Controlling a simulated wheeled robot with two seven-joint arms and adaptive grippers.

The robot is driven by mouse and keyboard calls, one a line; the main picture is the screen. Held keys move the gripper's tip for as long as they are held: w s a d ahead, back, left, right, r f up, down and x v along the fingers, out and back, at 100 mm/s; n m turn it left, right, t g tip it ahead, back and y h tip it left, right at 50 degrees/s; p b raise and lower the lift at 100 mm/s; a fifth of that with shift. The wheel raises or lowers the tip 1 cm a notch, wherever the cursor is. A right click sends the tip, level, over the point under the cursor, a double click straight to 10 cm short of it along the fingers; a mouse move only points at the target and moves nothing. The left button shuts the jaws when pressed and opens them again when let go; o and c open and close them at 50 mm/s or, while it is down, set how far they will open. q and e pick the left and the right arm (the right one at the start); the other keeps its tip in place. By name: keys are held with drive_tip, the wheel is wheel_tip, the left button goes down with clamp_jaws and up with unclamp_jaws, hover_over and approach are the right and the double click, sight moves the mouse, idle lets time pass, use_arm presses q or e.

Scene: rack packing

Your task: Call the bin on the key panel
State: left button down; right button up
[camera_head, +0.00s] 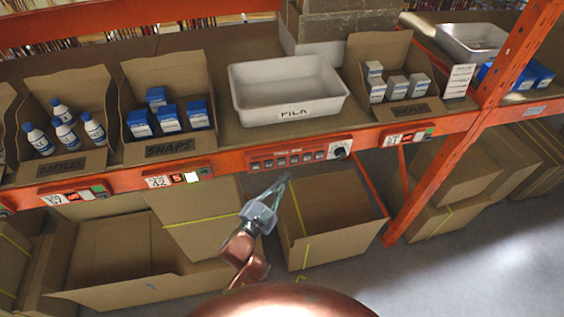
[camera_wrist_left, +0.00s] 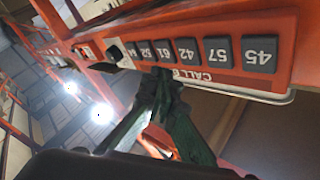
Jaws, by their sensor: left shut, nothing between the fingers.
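The key panel (camera_head: 287,153) is a red strip on the shelf's front beam, with a row of dark keys and a round knob (camera_head: 340,150) at its right end.
Above are a bottle bin (camera_head: 72,168), a bin marked SNAPS (camera_head: 170,150), a white PICK tote (camera_head: 290,118) and another bin (camera_head: 410,107). The label under SNAPS (camera_head: 178,180) reads 42, with a bright lamp. Cardboard boxes (camera_head: 330,245) stand below. An orange upright (camera_head: 435,185) is at right.

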use_arm(q)
drive_tip(key=shift+s+d, duration=0.2)
drive_tip(key=shift+s, duration=0.45)
drive_tip(key=shift+s+d, duration=0.15)
drive_tip(key=shift+s, duration=0.45)
drive_tip(key=shift+f, duration=0.15)
